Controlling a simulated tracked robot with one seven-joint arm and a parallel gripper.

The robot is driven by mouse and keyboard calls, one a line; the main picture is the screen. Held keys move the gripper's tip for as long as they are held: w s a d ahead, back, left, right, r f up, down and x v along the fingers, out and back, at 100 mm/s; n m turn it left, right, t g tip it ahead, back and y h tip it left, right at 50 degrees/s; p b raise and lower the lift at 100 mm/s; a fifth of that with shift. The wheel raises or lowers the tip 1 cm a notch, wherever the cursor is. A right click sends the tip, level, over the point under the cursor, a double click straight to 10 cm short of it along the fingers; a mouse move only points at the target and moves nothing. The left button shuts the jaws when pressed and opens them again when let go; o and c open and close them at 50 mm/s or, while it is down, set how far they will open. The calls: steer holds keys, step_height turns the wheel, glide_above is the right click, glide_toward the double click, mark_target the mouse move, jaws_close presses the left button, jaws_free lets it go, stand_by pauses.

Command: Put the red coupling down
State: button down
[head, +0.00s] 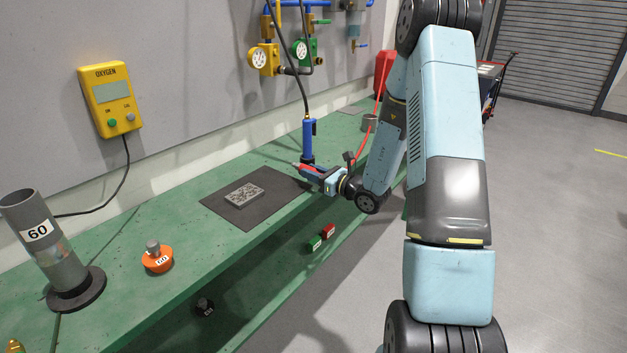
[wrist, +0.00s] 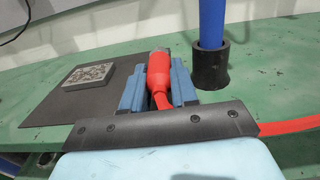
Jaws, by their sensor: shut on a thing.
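The red coupling (wrist: 159,77) lies between the two blue jaws of my gripper (wrist: 160,88) in the wrist view, with a red hose running from its near end. My gripper (head: 312,170) is shut on the coupling above the green bench, by the right edge of the dark mat (head: 215,204). In the head view the coupling shows only as a small red bit at the jaws. I cannot tell whether it touches the bench.
A blue cylinder (head: 309,137) stands in a black holder (wrist: 211,70) just beyond my gripper. A grey speckled block (head: 244,195) lies on the mat. An orange 60-marked weight (head: 157,259) and a grey tube (head: 40,235) stand further left. The front bench between them is clear.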

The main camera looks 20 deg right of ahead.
mark_target(315, 187)
steer(key=shift+w+d+f, duration=0.25)
steer(key=shift+d+f, duration=0.1)
steer(key=shift+f, duration=0.05)
step_height(315, 187, down, 2)
steer(key=shift+d+f, duration=0.15)
steer(key=shift+f, duration=0.35)
steer(key=shift+s+f, duration=0.1)
steer(key=shift+f, duration=0.5)
